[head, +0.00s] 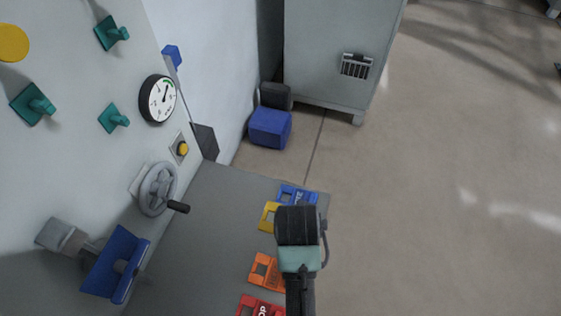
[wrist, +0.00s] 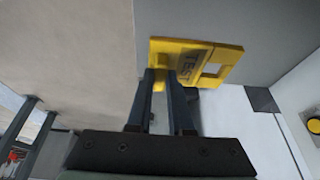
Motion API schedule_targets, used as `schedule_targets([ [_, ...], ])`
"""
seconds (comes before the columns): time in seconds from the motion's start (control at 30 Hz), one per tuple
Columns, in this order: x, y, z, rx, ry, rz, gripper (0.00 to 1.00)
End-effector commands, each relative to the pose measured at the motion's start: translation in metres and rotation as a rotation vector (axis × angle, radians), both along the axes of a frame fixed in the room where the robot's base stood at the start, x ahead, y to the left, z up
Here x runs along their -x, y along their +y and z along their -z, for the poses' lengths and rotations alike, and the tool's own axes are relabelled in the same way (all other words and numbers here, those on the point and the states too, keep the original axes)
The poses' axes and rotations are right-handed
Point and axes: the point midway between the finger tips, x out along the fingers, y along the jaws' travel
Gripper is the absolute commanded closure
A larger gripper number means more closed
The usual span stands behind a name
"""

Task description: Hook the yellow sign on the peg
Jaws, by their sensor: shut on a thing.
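The yellow sign (head: 268,216) is at the right edge of the grey table, partly hidden behind my arm in the head view. In the wrist view the yellow sign (wrist: 220,50) is a flat plate with a rectangular opening and a dark label reading "TEST". My gripper (wrist: 161,84) is shut on one end of it. The fingertips are hidden in the head view. I cannot tell whether the sign touches the table. Three teal pegs, an upper one (head: 115,34), a left one (head: 40,103) and a lower one (head: 117,119), stick out from the pale wall panel.
A blue sign (head: 297,194), an orange sign (head: 262,270) and a red sign (head: 255,306) lie along the grey table (head: 210,225). The panel carries a gauge (head: 158,99), a yellow button (head: 182,148), a handwheel (head: 157,188) and a blue-ended fitting (head: 112,258). The table's middle is clear.

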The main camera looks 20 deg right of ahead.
Motion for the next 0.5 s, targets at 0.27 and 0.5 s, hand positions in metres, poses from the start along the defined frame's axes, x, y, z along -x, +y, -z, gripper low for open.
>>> schedule_targets([
  [0.27,-0.03,0.063,-0.021,-0.222,-0.13,-0.109,1.0],
  [0.5,-0.055,0.123,-0.063,-0.56,-0.315,-0.142,1.0],
])
